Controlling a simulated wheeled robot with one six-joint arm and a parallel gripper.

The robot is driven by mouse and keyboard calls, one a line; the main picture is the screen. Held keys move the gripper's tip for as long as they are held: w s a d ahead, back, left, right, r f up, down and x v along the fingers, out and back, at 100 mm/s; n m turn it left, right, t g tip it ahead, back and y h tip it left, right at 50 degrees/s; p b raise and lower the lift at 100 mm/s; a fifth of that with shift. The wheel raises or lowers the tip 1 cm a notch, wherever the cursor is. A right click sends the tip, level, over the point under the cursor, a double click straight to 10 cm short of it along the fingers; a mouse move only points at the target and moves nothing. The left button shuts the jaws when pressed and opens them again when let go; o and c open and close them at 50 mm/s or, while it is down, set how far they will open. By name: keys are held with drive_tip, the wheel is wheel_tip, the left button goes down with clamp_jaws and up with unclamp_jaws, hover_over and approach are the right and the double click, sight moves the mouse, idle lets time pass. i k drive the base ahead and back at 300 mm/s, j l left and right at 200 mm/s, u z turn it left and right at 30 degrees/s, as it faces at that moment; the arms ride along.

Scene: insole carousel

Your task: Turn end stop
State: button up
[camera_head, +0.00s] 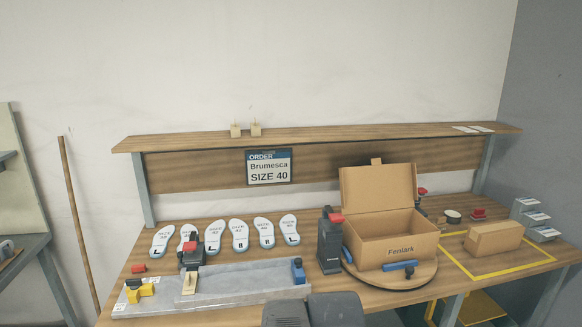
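Which part is the end stop is not labelled. A round wooden turntable (420,278) carries an open cardboard box (392,250) marked "Fenlark". Blue pieces (398,266) sit at the turntable's front and left edges. A black post with a red top (330,245) stands upright at the turntable's left; another red-topped part (422,191) shows behind the box, mostly hidden. A grey slab (235,283) has a blue block (298,271) at its right end, a yellow piece (139,290) at its left, and a black, red-topped device (192,258) between. My gripper is not in view.
Several white insoles (240,235) lie in a row behind the slab. An order sign (269,166) reads "Brumesca SIZE 40". A closed carton (494,240) sits inside a yellow outline (470,273) at right. A shelf (320,138) spans the back. Dark grey parts of mine cover the front middle.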

sight(135, 289)
drive_tip(key=j, duration=0.3)
drive_tip(key=i+j+z, duration=0.1)
drive_tip(key=i+j, duration=0.4)
drive_tip(key=j, duration=0.25)
drive_tip(key=i+j+z, duration=0.15)
drive_tip(key=i+j, duration=0.1)
drive_tip(key=j, duration=0.1)
